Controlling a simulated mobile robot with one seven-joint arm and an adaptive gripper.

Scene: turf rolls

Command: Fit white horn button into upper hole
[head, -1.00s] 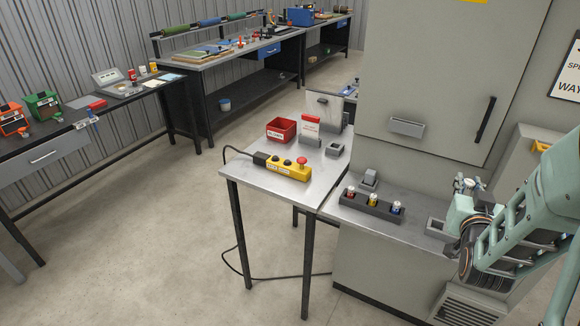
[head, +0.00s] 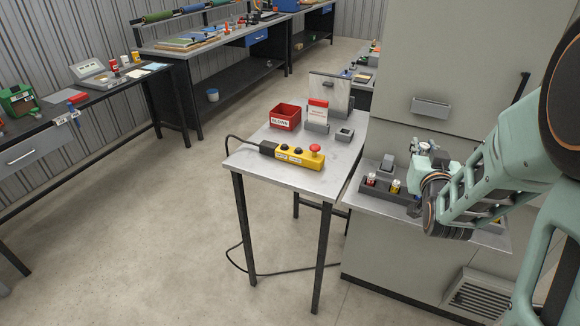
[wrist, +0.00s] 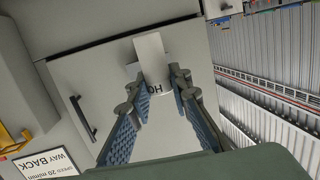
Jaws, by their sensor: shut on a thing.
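The yellow control box (head: 292,153) lies on the metal table, with a cable at its left end, a red mushroom button (head: 315,149) at its right end and dark round spots on top. I cannot tell which spot is the upper hole. My gripper (head: 424,148) is raised above the grey cabinet ledge, to the right of the box and apart from it. In the wrist view my gripper (wrist: 163,95) is shut on a pale piece (wrist: 152,55) marked "HO", apparently the white horn button, with its lower part between the fingers. The head view does not show this piece clearly.
A red bin (head: 285,117), a red-and-white card stand (head: 317,115) and a small grey block (head: 345,134) stand behind the box. A dark rack (head: 381,192) with small coloured cylinders is below my gripper. The tall cabinet (head: 470,75) stands close behind my arm.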

